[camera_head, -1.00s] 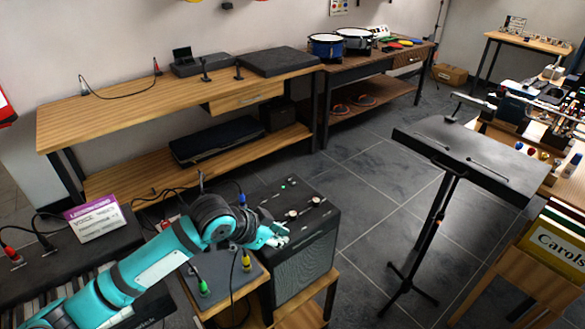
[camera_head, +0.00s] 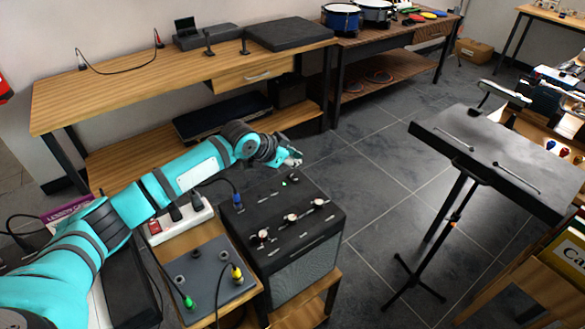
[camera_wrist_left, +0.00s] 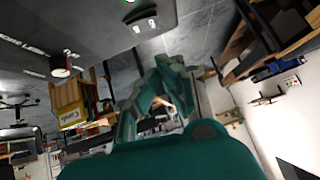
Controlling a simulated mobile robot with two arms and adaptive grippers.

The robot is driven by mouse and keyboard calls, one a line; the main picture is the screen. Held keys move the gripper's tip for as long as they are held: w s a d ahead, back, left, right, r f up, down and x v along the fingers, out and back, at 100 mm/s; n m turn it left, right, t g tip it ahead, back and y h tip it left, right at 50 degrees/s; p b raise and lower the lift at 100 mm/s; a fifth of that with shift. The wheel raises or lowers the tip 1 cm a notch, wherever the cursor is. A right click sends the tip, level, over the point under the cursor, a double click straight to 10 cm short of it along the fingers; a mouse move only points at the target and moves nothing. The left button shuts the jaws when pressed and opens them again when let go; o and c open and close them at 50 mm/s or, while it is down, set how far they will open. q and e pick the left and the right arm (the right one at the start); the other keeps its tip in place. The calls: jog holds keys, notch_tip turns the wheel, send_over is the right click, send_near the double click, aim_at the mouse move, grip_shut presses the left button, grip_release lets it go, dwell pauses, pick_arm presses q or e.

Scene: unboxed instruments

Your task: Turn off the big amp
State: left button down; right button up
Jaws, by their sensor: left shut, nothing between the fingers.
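The big amp (camera_head: 300,240) is a black box with a grey grille front and a row of knobs on its top panel. A small green light (camera_head: 284,184) glows near the back of that panel. In the left wrist view, the green light (camera_wrist_left: 130,1) is at the top edge, with a pair of small white switches (camera_wrist_left: 144,25) beside it and a knob (camera_wrist_left: 62,68) farther left. My left gripper (camera_head: 291,158) is shut and empty, above the far end of the amp's top, apparently apart from it. My right gripper is not in view.
A pedal board (camera_head: 202,278) with green and yellow plugs lies left of the amp, and a white power strip (camera_head: 180,222) is behind it. A wooden bench (camera_head: 130,88) stands at the back. A black music stand (camera_head: 500,160) is at right, with open floor between.

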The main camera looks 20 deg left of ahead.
aim_at(292, 178)
pick_arm(q)
jog(key=shift+a+f, duration=0.2)
jog(key=shift+f, duration=1.4)
jog(key=shift+a+f, duration=0.1)
jog(key=shift+f, duration=0.15)
jog(key=shift+w, duration=0.1)
jog(key=shift+a+f+p, duration=0.1)
jog(key=shift+f+p, duration=0.2)
jog(key=shift+f, duration=0.1)
jog(key=shift+w+a, duration=0.2)
jog(key=shift+a+f, duration=0.1)
jog(key=shift+f, duration=0.1)
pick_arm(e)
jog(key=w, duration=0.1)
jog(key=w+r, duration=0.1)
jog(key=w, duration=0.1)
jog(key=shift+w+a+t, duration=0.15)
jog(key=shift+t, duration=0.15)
